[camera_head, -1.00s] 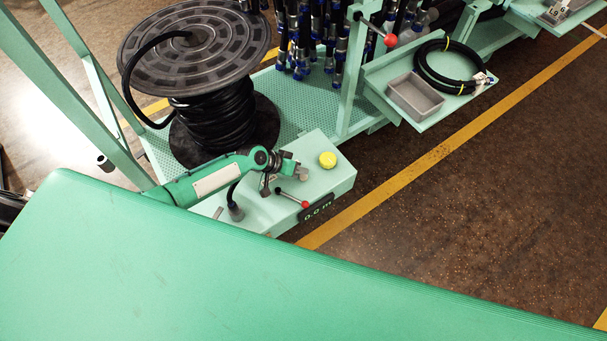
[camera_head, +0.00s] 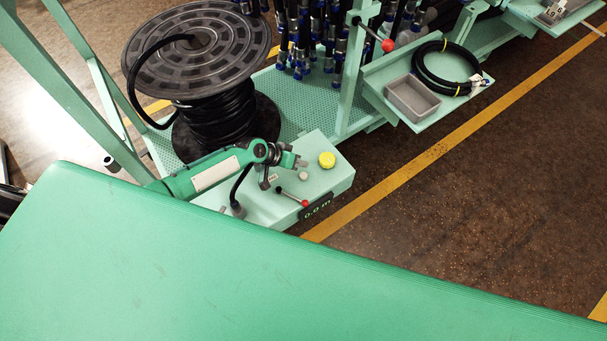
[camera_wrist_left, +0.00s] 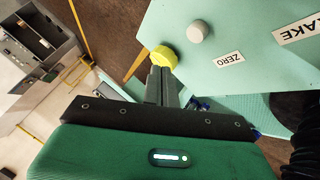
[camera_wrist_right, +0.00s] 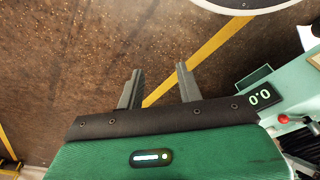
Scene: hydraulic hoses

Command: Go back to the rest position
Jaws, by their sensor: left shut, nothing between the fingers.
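My left gripper (camera_head: 298,162) is above the mint-green control box (camera_head: 335,182). Its fingers are shut and empty, and they also show closed together in the left wrist view (camera_wrist_left: 164,72). Their tips appear close to the yellow knob (camera_wrist_left: 164,57) in that view; I cannot tell whether they touch it. In the head view the yellow knob (camera_head: 327,159) is just right of the gripper. My right gripper (camera_wrist_right: 156,68) shows only in its own wrist view, open and empty, with brown floor and a yellow line beyond its fingers.
A red-tipped lever (camera_head: 304,202) and a "0.0 m" display (camera_head: 318,208) are on the box. A black hose reel (camera_head: 197,50) stands behind it. A shelf holds a grey bin (camera_head: 412,98) and a coiled hose (camera_head: 447,68). The floor at right is open.

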